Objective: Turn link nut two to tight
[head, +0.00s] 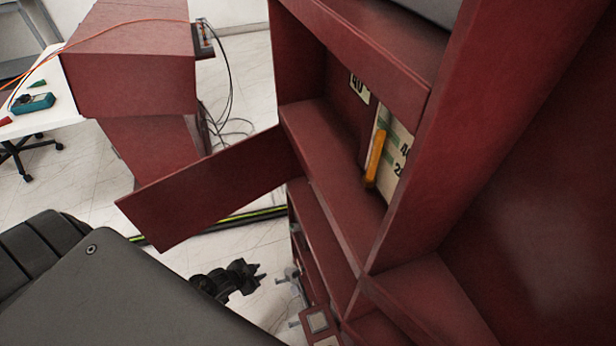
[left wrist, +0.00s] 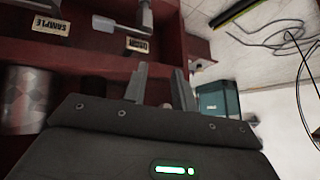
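My left gripper (head: 258,272) hangs low beside the red cabinet, over the floor to the left of its lower openings. In the left wrist view its two fingers (left wrist: 159,80) stand apart with nothing between them. Grey metal fittings (head: 292,273) stick out of the cabinet just right of the gripper. The left wrist view shows metal fittings (left wrist: 140,18) beside small labels, one reading SAMPLE (left wrist: 50,25). I cannot tell which part, if any, is link nut two. My right gripper is not in view.
The red cabinet (head: 335,180) fills the right, with a hinged panel (head: 210,190) swung out left above my gripper. A red box (head: 130,60), a white table (head: 90,100) and cables stand behind. Pale floor (head: 195,262) is clear left of the gripper.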

